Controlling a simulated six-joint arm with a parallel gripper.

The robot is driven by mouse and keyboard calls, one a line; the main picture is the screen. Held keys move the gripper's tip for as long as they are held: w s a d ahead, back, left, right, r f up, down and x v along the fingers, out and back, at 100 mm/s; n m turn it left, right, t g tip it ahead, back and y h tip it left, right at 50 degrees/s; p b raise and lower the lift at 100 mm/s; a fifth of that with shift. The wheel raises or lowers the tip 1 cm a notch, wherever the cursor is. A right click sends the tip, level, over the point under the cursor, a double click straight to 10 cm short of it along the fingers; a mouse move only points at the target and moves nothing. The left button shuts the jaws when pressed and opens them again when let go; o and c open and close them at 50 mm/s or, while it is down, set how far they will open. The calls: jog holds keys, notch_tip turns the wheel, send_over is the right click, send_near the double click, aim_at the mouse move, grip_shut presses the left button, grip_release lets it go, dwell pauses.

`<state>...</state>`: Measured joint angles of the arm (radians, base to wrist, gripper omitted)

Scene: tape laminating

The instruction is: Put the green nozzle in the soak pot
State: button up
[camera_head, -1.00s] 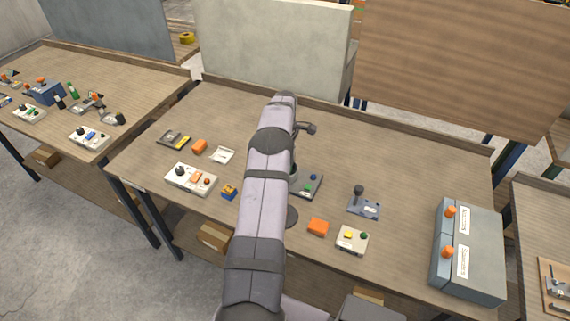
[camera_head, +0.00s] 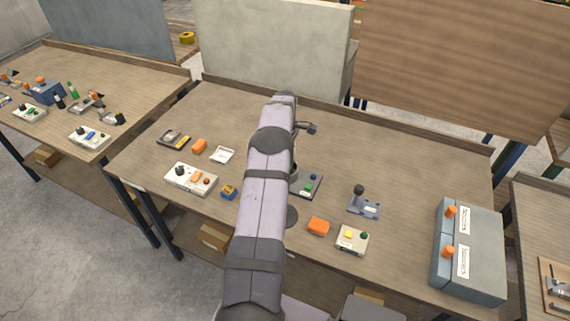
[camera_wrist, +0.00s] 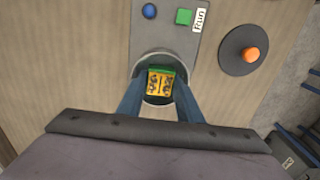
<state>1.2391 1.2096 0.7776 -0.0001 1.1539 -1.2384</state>
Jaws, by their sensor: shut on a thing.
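In the wrist view, my gripper (camera_wrist: 160,95) has its two blue fingers reaching down into the round grey pot (camera_wrist: 157,54). Between them is a small block with a green rim and a yellow face with dark marks (camera_wrist: 160,82), likely the green nozzle. My gripper is shut on it. The block shows inside the pot's rim; whether it touches the bottom is unclear. In the head view the pot (camera_head: 294,170) is mostly hidden behind my arm, and the fingers are hidden.
The pot's panel carries a blue button (camera_wrist: 149,11) and a green button (camera_wrist: 184,16) labelled Run. A dark round lid with an orange knob (camera_wrist: 250,54) lies beside it. An orange block (camera_head: 318,226), a joystick unit (camera_head: 364,207) and a grey box (camera_head: 480,255) stand to the right.

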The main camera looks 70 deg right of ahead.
jog(key=shift+f+b, duration=0.5)
jog(key=shift+f, duration=0.2)
dwell(0.5)
jog(key=o, duration=1.2)
jog(key=shift+r, duration=0.1)
jog(key=shift+w+d+r, duration=0.1)
jog(key=shift+d+r, duration=0.05)
jog(key=shift+r, duration=0.1)
jog(key=shift+r+b, duration=1.4)
jog(key=shift+r, duration=1.95)
